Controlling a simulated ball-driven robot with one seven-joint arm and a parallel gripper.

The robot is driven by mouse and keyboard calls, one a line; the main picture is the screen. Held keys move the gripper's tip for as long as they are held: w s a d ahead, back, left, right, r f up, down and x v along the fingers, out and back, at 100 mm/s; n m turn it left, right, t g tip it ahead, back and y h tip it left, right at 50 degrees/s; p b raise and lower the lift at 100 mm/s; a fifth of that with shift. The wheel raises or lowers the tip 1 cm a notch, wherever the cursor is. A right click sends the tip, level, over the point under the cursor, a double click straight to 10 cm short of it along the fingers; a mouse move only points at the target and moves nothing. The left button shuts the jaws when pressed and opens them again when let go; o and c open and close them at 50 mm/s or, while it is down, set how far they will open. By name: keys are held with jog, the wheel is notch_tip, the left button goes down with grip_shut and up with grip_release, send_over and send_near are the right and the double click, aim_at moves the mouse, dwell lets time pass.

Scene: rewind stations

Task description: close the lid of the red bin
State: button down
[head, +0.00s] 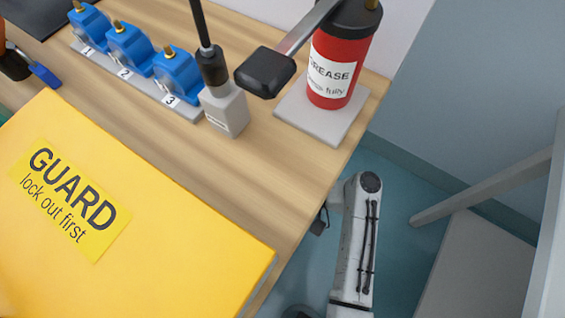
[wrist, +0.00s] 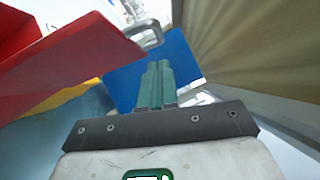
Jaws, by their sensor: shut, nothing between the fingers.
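In the wrist view, a red, flat-sided thing (wrist: 50,60) fills the upper left. It looks like part of the red bin, but I cannot tell its body from its lid. A grey loop like a handle (wrist: 152,40) shows just past its right corner. My gripper (wrist: 158,66) points up the middle of the wrist view with its green fingers together and empty. It is right of the red thing, apart from it in the picture. The head view shows neither the red bin nor the gripper, only my arm hanging beside the bench.
A blue panel (wrist: 185,55) lies beyond the fingers, and a tan surface (wrist: 250,45) is close on the right. In the head view, the wooden bench (head: 285,190) carries a yellow guard (head: 150,200), blue numbered units (head: 128,48) and a red grease canister (head: 335,70).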

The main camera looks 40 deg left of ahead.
jog(key=shift+s+a+r+p, duration=0.1)
jog(key=shift+s+a+r, duration=0.15)
jog(key=shift+s, duration=0.5)
jog(key=shift+s+a+r+p, duration=0.15)
jog(key=shift+s+r, duration=0.1)
jog(key=shift+s, duration=0.55)
jog(key=shift+s+a+r+p, duration=0.1)
jog(key=shift+s+a+r, duration=0.15)
jog(key=shift+s, duration=0.5)
jog(key=shift+d, duration=0.1)
jog(key=s+d+f+n+t+h+p, duration=0.1)
jog(key=s+f+n+p, duration=0.1)
jog(key=s, duration=0.8)
jog(key=s+d+f+n+t+h+p, duration=0.1)
jog(key=s+n+p, duration=0.3)
jog(key=s, duration=0.7)
jog(key=shift+s+d+f+t+h+p, duration=0.2)
jog(key=shift+f+t+h+p, duration=0.15)
jog(key=shift+h+p, duration=0.35)
